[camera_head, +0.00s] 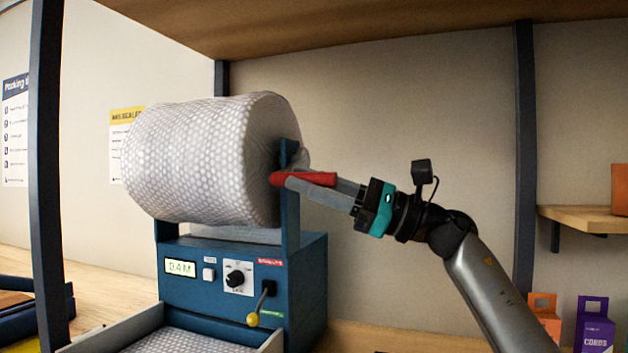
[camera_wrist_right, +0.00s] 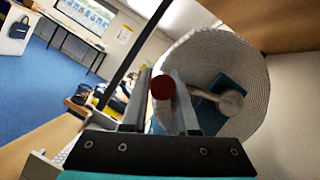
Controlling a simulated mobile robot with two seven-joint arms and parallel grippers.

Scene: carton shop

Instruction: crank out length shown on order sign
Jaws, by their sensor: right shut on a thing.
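A big roll of bubble wrap (camera_head: 190,160) is mounted on a blue dispenser machine (camera_head: 300,270); the roll's end also shows in the right wrist view (camera_wrist_right: 245,70). My right gripper (camera_head: 298,183) is shut on the red crank handle (camera_head: 312,178) at the roll's right end. In the right wrist view the round red handle end (camera_wrist_right: 162,87) sits between the two fingers. The display (camera_head: 181,267) reads about 0.4 M or 3.4 M; its first digit is unclear. No order sign is readable. My left gripper is not in view.
The machine's front has a white button (camera_head: 209,274), a black knob (camera_head: 235,278) and a lever with a yellow ball (camera_head: 253,319). Bubble wrap lies in the tray (camera_head: 195,341) below. Dark posts (camera_head: 525,150) and a wooden board (camera_head: 350,20) frame the space.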

